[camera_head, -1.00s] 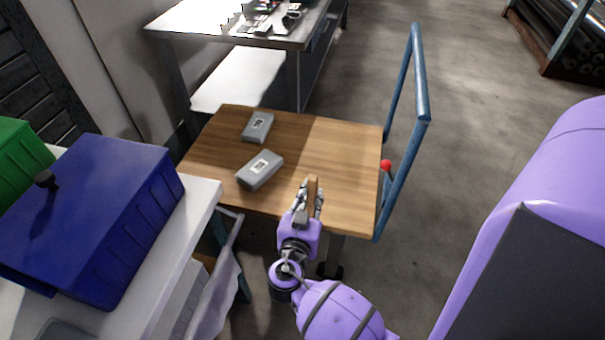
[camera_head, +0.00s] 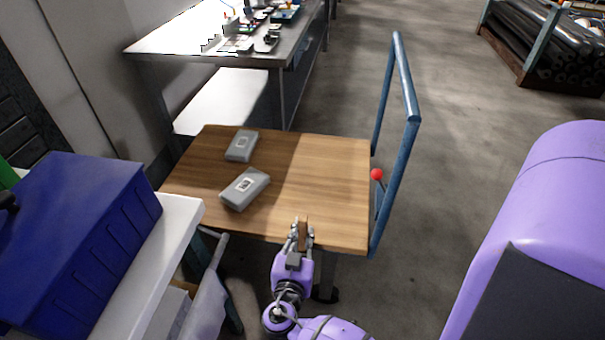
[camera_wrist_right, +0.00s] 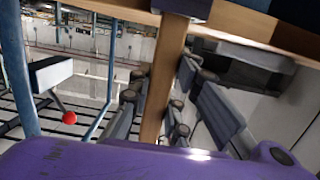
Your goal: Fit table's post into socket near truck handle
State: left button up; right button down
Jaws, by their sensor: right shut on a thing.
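The table has a light wooden top (camera_head: 320,185) and stands beside the blue truck handle (camera_head: 400,130), a tall tubular frame at its right. My right gripper (camera_head: 303,232) is at the front edge of the top, shut on a narrow wooden bar. In the right wrist view this wooden bar (camera_wrist_right: 163,85) runs upright between the finger pads, up to a wooden edge (camera_wrist_right: 250,24). I cannot tell whether they are joined. A red knob (camera_head: 377,174) sits by the handle. I cannot make out a post or a socket. My left gripper is not in view.
Two grey blocks (camera_head: 245,188) (camera_head: 242,146) lie on the left of the top. A white bench (camera_head: 150,265) with a blue bin (camera_head: 70,245) is close at left. A metal workbench (camera_head: 180,50) stands behind.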

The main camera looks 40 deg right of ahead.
jog(key=shift+f, duration=0.2)
jog(key=c, duration=1.9)
grip_release()
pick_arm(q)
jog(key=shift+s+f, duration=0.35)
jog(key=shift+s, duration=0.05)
pick_arm(e)
jog(key=shift+o, duration=1.3)
jog(key=shift+r, duration=0.1)
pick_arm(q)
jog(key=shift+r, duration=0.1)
pick_arm(e)
jog(key=shift+r, duration=0.1)
